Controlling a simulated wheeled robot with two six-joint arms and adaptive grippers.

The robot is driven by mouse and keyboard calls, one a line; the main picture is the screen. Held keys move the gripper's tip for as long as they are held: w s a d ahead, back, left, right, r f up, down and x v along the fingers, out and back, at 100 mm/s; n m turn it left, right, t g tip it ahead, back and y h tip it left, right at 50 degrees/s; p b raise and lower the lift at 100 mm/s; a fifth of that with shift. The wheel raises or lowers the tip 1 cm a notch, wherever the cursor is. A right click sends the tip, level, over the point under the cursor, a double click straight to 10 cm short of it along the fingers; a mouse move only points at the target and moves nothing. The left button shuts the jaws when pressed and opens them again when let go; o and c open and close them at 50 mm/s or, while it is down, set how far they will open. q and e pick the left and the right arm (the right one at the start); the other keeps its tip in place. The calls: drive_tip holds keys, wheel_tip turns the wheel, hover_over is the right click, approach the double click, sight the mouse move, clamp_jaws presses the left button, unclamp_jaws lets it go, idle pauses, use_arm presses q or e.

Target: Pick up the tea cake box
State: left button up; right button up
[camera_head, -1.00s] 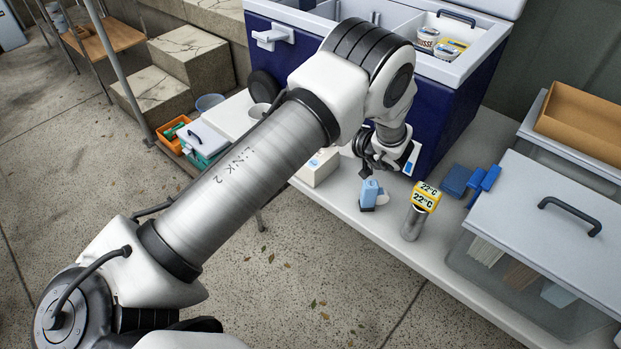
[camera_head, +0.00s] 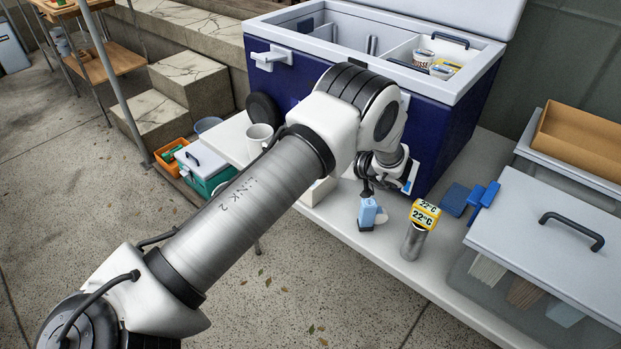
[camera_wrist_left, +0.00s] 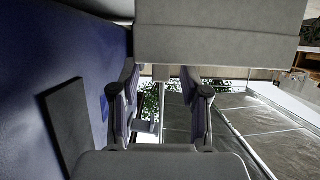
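A small pale carton (camera_head: 318,190), which looks like the tea cake box, lies on the white shelf, mostly hidden behind my left arm in the head view. My left gripper (camera_head: 372,182) is low beside the blue cooler, to the right of the carton and partly hidden by its own wrist. In the left wrist view the two fingers (camera_wrist_left: 162,102) stand apart with nothing held between them. A large grey-beige block (camera_wrist_left: 220,35) fills the top of that view; I cannot tell if it is the carton. My right gripper is not in view.
A blue cooler (camera_head: 455,130) stands open behind the gripper. A light-blue item (camera_head: 367,213) and a yellow 22°C thermometer (camera_head: 425,213) stand close in front and to the right. A lidded bin (camera_head: 545,230) is at right. A mug (camera_head: 259,138) is on the left.

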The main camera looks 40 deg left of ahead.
use_arm(q)
clamp_jaws()
drive_tip(key=shift+r, duration=0.1)
